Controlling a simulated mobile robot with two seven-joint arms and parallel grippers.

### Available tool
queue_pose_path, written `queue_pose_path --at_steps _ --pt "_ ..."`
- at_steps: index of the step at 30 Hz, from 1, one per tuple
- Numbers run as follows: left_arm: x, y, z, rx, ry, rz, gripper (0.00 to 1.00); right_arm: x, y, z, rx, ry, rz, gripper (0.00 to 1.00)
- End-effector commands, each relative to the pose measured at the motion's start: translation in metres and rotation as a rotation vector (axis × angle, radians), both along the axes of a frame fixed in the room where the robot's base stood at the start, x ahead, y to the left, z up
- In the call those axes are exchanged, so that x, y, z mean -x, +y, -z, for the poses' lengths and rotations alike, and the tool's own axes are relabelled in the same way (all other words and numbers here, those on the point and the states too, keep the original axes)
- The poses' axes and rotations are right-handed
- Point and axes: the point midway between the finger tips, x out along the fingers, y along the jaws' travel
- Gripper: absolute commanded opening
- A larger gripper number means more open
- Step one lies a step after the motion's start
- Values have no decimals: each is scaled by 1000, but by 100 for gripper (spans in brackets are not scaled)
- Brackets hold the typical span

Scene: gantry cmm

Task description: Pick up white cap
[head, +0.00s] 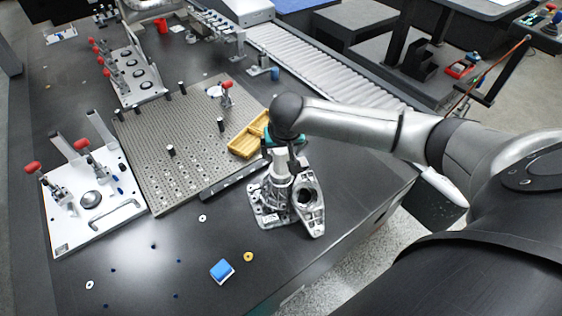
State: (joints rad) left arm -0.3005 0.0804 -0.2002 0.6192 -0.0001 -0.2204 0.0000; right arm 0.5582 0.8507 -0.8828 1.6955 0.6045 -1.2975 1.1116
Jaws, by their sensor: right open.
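I cannot single out a white cap for certain. A small white round piece (215,90) lies near the far edge of the perforated plate, and a small white ring (203,218) lies on the dark table nearer to me. My right gripper (283,160) points down over a silver metal casting (312,205) in the middle of the table. It is open. The wrist and the casting's upright part overlap there, so its fingertips and anything between them are hard to see. My left gripper is not in view.
A perforated plate (150,150) with black pins fills the table's middle left. A yellow tray (243,147) sits beside the casting. A white fixture board (65,225) with red-handled clamps lies left. A blue block (221,270) lies in front. A roller conveyor (320,75) runs behind.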

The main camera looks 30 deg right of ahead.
Motion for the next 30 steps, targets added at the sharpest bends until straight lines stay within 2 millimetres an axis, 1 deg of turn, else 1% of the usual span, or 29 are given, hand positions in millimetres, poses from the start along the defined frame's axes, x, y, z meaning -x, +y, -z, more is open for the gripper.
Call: queue_pose_path --at_steps 1,3,6,8,12,18,20,30 --pt "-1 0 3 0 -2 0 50 -2 -1 8 1 2 1 86" --pt "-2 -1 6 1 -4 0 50 -5 -3 19 1 2 1 86" --pt "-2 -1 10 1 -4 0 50 -9 -4 32 0 1 0 86" --pt "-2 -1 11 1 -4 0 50 -11 -5 37 0 1 0 86" --pt "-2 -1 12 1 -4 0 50 -13 -6 42 1 0 -2 86" --pt "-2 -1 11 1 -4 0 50 -13 -6 41 1 0 -2 86" --pt "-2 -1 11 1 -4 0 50 -13 -6 41 1 0 -2 81" --pt "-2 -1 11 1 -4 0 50 -13 -6 41 0 0 -1 43"
